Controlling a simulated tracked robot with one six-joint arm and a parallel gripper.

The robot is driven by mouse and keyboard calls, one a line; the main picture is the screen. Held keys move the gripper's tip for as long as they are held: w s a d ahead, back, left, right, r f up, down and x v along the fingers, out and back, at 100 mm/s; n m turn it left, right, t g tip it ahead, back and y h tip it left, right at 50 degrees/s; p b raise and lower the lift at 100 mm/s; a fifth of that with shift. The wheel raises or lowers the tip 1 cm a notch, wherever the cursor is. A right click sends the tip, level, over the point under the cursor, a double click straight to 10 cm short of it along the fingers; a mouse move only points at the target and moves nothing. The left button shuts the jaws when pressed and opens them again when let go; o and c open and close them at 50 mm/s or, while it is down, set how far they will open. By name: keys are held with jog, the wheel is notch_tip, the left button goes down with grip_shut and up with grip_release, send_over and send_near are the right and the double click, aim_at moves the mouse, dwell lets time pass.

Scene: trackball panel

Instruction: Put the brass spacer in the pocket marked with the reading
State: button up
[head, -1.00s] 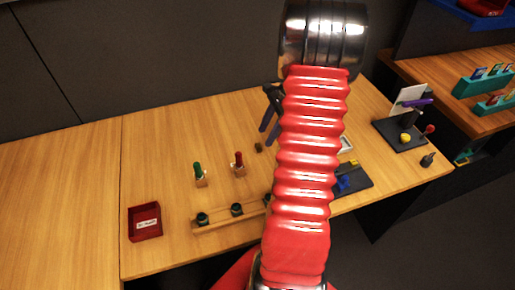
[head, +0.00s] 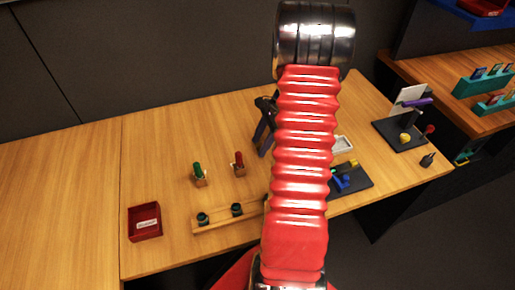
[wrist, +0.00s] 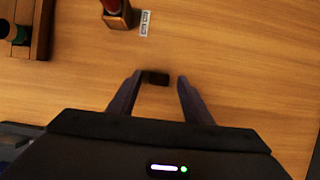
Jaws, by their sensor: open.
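My gripper (head: 261,146) is low over the middle of the wooden table, partly behind my red arm in the head view. In the wrist view my gripper (wrist: 160,77) is open, with its two dark fingers apart. A small dark block (wrist: 155,78) lies on the table between the fingertips, nearer the left finger. It may be the brass spacer, but it looks too dark to tell brass. In the head view the gripper hides it. No pocket with a readable reading can be made out.
A red bin (head: 145,222) with a label stands front left. A wooden rack (head: 222,222) holds dark round pieces. Green-topped (head: 198,172) and red-topped (head: 239,163) pieces stand left of my gripper. Dark panels (head: 355,182) and (head: 389,134) lie to the right. A white tray (head: 343,144) shows beside my arm.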

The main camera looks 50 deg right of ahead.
jog(key=shift+c, duration=0.4)
grip_shut()
dwell(0.4)
